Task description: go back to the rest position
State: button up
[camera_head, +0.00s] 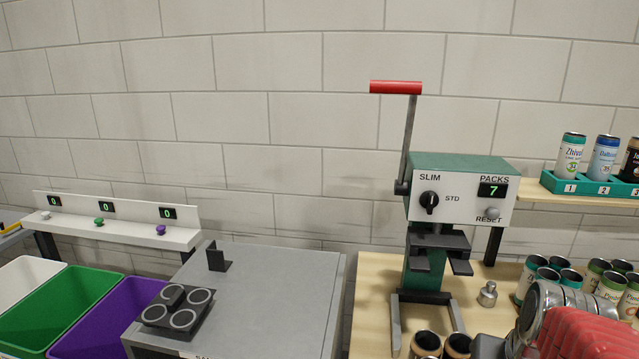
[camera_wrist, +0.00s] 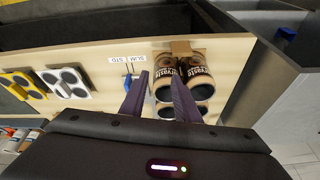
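My gripper (camera_wrist: 157,82) shows in the wrist view with its two dark fingers spread apart. No object is clamped between them. Brown-and-dark cans (camera_wrist: 199,88) stand in a group just beyond and to the right of the fingertips. They appear to be on the pale wooden bench (camera_wrist: 110,52). In the head view, part of my arm (camera_head: 575,325) fills the lower right corner. My fingertips cannot be made out there.
A can machine (camera_head: 460,190) with a red-handled lever stands on the bench (camera_head: 375,300). Dark open cans (camera_head: 427,344) stand before it, other cans (camera_head: 612,287) at right. A numbered shelf rack (camera_head: 590,186) holds cans. White, green and purple bins (camera_head: 115,320) and a grey table (camera_head: 290,290) are left.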

jog(key=s+a+r+n+t, duration=0.1)
jog(key=a+n, duration=0.1)
jog(key=a, duration=0.5)
jog(key=s+a+r+n+t+y, duration=0.1)
jog(key=a+r+n, duration=0.1)
jog(key=a, duration=0.5)
jog(key=shift+s+n, duration=0.3)
jog(key=shift+n, duration=0.1)
jog(key=shift+r, duration=0.1)
